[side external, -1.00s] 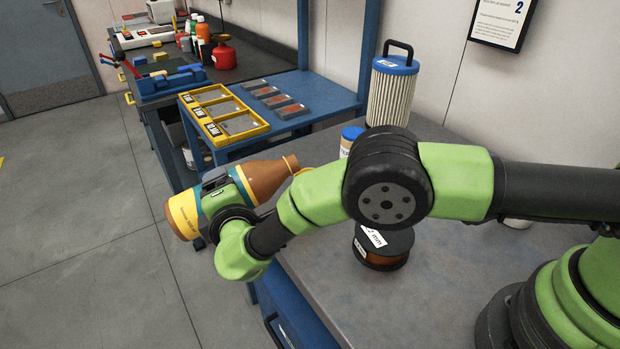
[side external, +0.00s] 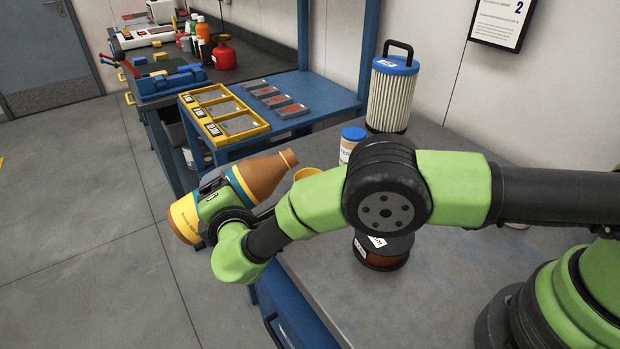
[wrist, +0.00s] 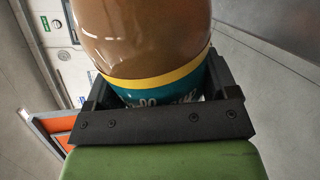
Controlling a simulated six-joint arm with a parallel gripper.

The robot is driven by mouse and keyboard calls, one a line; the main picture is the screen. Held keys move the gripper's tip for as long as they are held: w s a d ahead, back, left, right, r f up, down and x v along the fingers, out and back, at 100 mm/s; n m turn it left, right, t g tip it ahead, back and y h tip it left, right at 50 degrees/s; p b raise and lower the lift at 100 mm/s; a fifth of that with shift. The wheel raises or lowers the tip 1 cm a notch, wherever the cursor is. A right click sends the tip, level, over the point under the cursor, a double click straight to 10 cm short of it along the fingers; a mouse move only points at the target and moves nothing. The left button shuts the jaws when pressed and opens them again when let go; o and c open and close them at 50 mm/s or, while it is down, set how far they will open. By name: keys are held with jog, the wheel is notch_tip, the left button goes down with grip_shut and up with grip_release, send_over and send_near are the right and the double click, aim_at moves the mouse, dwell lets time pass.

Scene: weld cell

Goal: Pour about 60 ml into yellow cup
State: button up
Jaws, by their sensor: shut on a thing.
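A brown bottle (side external: 265,175) with a teal and yellow label is held by my gripper (side external: 213,192) beyond the near-left edge of the grey bench. It lies tilted, its neck pointing right and somewhat up. Its mouth is close to the yellow cup (side external: 306,173); I see no stream of liquid. Only the cup's upper part shows above my arm; its inside and fill level are hidden. In the wrist view the dark jaws (wrist: 160,92) clasp the brown bottle (wrist: 145,40) around its label.
A blue-capped jar (side external: 351,140) stands behind my arm, and a white pleated filter (side external: 390,98) stands farther back. A yellow tray (side external: 225,117) lies on the blue table.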

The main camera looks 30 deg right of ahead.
aim_at(254, 176)
jog(key=shift+d+r+n, duration=0.2)
jog(key=shift+r+n, duration=0.2)
jog(key=shift+r, duration=0.05)
jog(key=d+r+n+h, duration=0.1)
jog(key=n, duration=0.1)
jog(key=d+r+n+h, duration=0.1)
jog(key=d+n, duration=0.1)
jog(key=shift+s+t, duration=0.2)
jog(key=shift+t, duration=0.1)
jog(key=n, duration=0.1)
jog(key=n+h, duration=0.1)
jog(key=n, duration=0.1)
jog(key=shift+d+r, duration=0.1)
jog(key=shift+d, duration=0.15)
jog(key=n, duration=0.2)
jog(key=d+n+t, duration=0.1)
jog(key=shift+s+f+n+h, duration=0.1)
jog(key=shift+f+n+h, duration=0.1)
jog(key=shift+n+h, duration=0.2)
jog(key=shift+r, duration=0.1)
dwell(1.6)
